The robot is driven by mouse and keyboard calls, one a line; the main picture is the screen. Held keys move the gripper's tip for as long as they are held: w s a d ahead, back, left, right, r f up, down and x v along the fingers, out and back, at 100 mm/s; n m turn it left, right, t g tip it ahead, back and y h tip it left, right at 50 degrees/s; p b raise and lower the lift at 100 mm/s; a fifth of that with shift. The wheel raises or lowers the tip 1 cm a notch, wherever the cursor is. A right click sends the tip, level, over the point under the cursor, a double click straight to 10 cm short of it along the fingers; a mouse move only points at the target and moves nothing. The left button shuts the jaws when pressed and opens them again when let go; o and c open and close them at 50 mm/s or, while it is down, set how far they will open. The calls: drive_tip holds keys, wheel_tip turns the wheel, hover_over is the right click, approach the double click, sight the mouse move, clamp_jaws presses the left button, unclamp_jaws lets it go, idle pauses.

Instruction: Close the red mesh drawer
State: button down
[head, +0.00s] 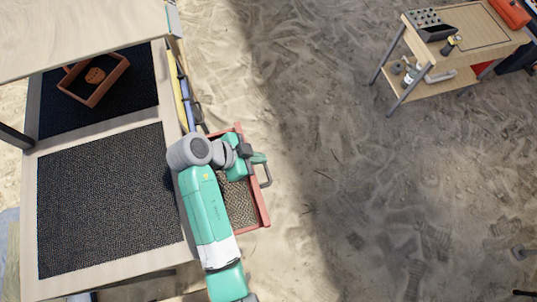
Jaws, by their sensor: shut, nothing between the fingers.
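The red mesh drawer (265,212) stands pulled out from the right side of the wooden sorting table. Its red rim and a mesh floor show, with a grey handle on its outer right face. My teal arm crosses over the drawer and hides much of its left part. My gripper (262,158) is shut and empty, at the drawer's front wall close to the handle. From above I cannot tell whether it touches the drawer or handle.
The table (110,275) has dark mesh panels (105,200) and a small red-brown frame (95,92) holding a round piece. Yellow and blue drawer fronts (184,92) line its right edge. Sandy ground right of the drawer is free. A wooden cart (465,62) stands at the upper right.

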drive_tip(key=w+d+r+g+y+p, duration=0.1)
drive_tip(key=d+r+y+p, duration=0.3)
wheel_tip(320, 180, down, 11)
drive_tip(key=b, duration=0.2)
drive_tip(key=shift+a, duration=0.35)
idle(0.4)
